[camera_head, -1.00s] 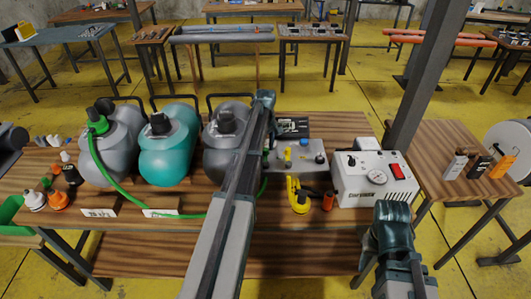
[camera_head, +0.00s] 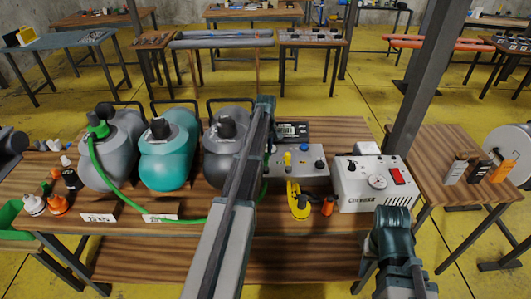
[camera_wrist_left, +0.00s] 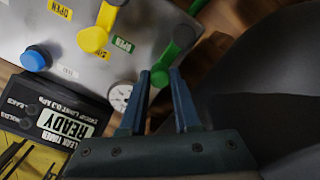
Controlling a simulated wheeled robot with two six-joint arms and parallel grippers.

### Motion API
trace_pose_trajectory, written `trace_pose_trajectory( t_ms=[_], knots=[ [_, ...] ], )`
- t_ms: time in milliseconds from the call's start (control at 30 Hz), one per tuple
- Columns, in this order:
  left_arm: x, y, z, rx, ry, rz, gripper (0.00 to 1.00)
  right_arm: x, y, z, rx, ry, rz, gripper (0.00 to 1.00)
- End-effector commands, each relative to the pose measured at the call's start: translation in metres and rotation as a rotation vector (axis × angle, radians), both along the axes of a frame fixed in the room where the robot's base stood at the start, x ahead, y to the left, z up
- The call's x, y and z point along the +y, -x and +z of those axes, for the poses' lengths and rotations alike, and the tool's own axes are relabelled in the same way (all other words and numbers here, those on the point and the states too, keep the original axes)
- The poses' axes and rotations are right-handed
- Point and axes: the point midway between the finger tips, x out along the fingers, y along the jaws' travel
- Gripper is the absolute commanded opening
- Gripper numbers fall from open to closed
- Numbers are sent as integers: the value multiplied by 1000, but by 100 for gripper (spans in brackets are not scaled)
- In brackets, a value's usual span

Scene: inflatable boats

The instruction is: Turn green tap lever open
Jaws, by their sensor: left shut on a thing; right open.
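The green tap lever (camera_wrist_left: 177,45) shows in the left wrist view, rising from a grey panel, with its rounded end between my left fingers. My left gripper (camera_wrist_left: 161,82) is shut on it. In the head view my left gripper (camera_head: 265,104) is above the grey panel (camera_head: 318,178), and my arm hides the green lever there. On the panel, a yellow lever (camera_wrist_left: 93,38) and a blue knob (camera_wrist_left: 36,58) sit beside the green one, with a green OPEN label (camera_wrist_left: 123,45). My right gripper (camera_head: 392,218) is open and empty, at the table's front right.
Two grey tanks and a teal tank (camera_head: 167,158) stand left of my left arm. A green hose (camera_head: 105,178) runs from the left tank. A LEAK TIMER display reads READY (camera_wrist_left: 65,123).

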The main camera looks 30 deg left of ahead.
Motion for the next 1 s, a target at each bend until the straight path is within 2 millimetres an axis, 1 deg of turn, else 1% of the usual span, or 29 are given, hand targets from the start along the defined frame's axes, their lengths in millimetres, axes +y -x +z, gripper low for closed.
trace_pose_trajectory(
  t_ms=[167, 500, 800, 1000],
  knots=[
    [-6, -3, 0, 0, 1, -101, 0, 0, 0, 0, 0, 0, 0, 50],
    [-21, -6, 0, 1, 1, -412, 0, 0, 0, 0, 0, 0, 0, 50],
    [-36, -5, 0, 1, 1, -685, 0, 0, 0, 0, 0, 0, 0, 50],
    [-43, -3, 0, 1, 1, -832, 0, 0, 0, 0, 0, 0, 0, 50]
  ],
)
